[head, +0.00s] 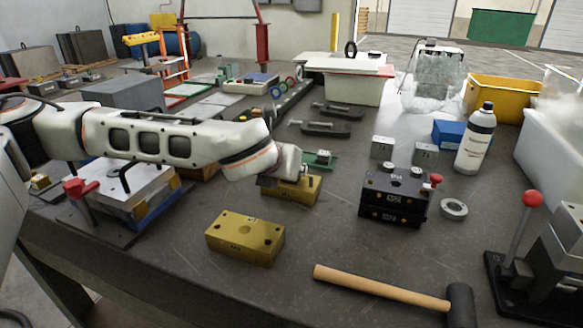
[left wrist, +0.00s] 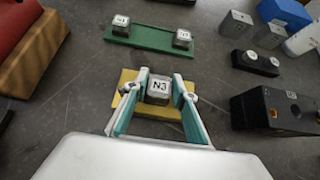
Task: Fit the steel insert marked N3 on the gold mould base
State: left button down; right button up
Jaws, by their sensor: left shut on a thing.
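My left gripper (head: 277,179) reaches in from the left over a gold mould base (head: 305,190). In the left wrist view the fingers of this gripper (left wrist: 160,82) are shut on a steel insert marked N3 (left wrist: 158,92), label facing up. The gold base (left wrist: 125,101) shows below and around the insert. I cannot tell whether the insert touches the base or hangs just above it. In the head view the gripper hides the insert. A second gold block (head: 244,238) with holes on top lies nearer the front. My right gripper is out of view.
A green rail (left wrist: 150,36) bears two labelled steel pieces behind the gold base. A dark block (head: 395,200) stands to its right, with a steel ring (head: 454,209) beside it. A mallet (head: 380,287) lies in front. Bench between the mallet and second gold block is clear.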

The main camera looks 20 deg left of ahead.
pick_arm(q)
jog(key=shift+f+b, duration=0.45)
dwell(0.6)
